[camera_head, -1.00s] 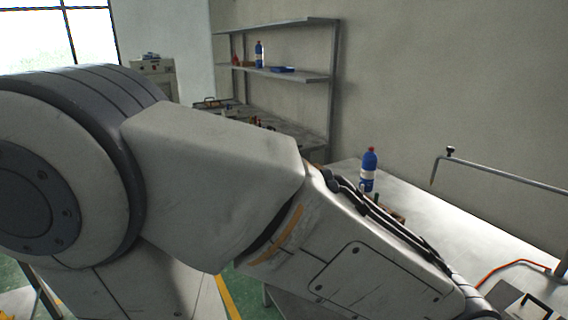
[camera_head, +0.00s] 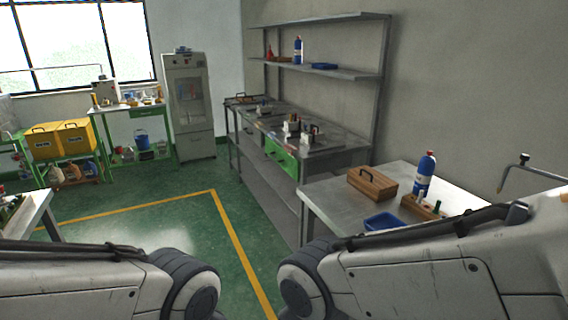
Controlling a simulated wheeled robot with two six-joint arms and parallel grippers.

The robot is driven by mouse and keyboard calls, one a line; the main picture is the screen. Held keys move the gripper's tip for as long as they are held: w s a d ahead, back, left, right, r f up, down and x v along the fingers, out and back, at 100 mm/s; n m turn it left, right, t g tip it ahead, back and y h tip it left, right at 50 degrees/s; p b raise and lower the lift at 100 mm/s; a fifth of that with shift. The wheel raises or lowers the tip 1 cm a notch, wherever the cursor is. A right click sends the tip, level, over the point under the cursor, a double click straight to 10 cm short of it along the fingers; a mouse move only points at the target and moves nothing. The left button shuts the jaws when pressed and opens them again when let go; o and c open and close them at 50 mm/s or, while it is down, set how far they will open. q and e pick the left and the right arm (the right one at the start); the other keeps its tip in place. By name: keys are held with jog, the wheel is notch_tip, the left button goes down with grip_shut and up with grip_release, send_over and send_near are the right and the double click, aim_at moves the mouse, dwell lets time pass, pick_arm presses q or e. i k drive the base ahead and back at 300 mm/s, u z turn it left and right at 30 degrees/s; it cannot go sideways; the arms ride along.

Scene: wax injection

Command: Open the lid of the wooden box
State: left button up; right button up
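A brown wooden box (camera_head: 372,184) with a dark handle on its lid sits on the light-topped table (camera_head: 322,200) at the right. Its lid looks closed. My arms come in low from the left and the right edges. Both show only links and joints, and both grippers are outside the view. The right arm passes in front of the near part of the table, and no gripper is seen at the box.
A metal workbench with shelves (camera_head: 325,70) is along the back wall. Open green floor (camera_head: 160,228) lies left of the table.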

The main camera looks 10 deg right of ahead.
aim_at(379, 183)
jog(key=u, duration=0.3)
jog(key=i, duration=3.3)
jog(key=z, duration=2.15)
